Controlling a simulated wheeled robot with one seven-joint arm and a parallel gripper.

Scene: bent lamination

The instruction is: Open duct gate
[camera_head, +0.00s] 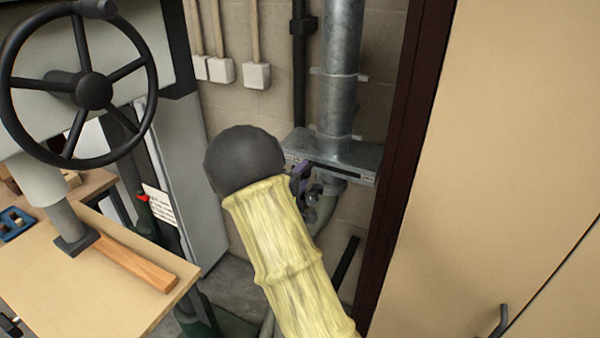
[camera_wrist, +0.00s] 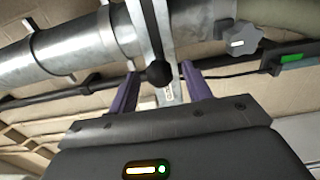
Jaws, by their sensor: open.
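The galvanized duct (camera_head: 342,60) runs down the wall in the head view, with a flat metal gate housing (camera_head: 335,152) across it. In the wrist view the duct (camera_wrist: 75,48) lies across the upper part. A thin gate plate seen edge-on (camera_wrist: 153,25) carries a round black knob (camera_wrist: 159,73). My gripper (camera_wrist: 160,72) is open, its two purple fingers on either side of the knob with gaps showing. Whether the knob is fully between the fingertips or just beyond them is unclear. In the head view my gripper (camera_head: 300,172) is mostly hidden behind my yellow-sleeved arm, at the housing's left end.
A dark door frame (camera_head: 405,150) and beige panel (camera_head: 510,140) close off the right. A grey knob (camera_wrist: 238,42) sits beside the duct.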

